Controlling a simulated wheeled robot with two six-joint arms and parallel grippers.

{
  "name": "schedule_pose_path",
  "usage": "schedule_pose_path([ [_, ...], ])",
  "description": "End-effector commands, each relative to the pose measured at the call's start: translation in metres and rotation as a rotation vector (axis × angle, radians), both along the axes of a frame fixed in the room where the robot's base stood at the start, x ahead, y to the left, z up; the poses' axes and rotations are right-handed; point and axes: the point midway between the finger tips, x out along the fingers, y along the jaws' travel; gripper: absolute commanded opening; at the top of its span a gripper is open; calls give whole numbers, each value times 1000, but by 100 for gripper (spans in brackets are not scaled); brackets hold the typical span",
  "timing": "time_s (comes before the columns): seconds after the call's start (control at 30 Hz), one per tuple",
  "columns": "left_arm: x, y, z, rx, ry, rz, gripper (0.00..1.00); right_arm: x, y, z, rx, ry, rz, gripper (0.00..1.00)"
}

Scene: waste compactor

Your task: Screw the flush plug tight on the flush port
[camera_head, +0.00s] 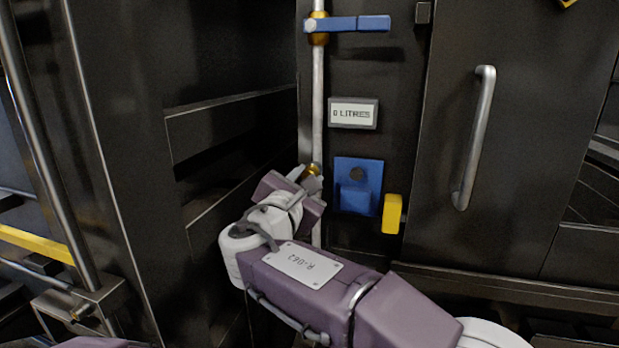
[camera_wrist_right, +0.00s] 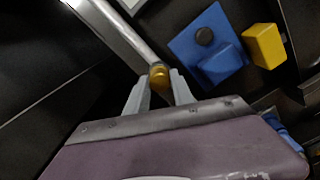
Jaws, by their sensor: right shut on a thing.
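The fingers, also in the head view (camera_head: 309,175), reach the grey vertical pipe (camera_head: 318,110). The flush port is not distinct; plug and gripper cover that spot, so I cannot tell how deep the plug sits. My left gripper is out of view.
A blue bracket (camera_head: 358,183) with a dark round spot and a yellow block (camera_head: 392,213) are right of the gripper. Above are a display (camera_head: 353,113) reading "0 LITRES" and a blue valve lever (camera_head: 345,24) lying horizontal. A door handle (camera_head: 474,137) stands farther right.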

Motion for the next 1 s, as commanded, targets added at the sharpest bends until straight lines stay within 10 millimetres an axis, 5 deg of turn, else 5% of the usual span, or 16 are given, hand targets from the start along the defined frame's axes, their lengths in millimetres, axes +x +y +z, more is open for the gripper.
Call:
schedule_pose_path([
  [0.63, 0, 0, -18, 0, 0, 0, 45, 0, 0, 2, 156, -56, 3, 0],
  [0.67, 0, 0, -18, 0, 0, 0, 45, 0, 0, 2, 156, -56, 3, 34],
  [0.73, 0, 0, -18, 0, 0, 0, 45, 0, 0, 2, 155, -55, 2, 54],
  [1.0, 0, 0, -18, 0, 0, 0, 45, 0, 0, 0, 155, -53, 1, 50],
])
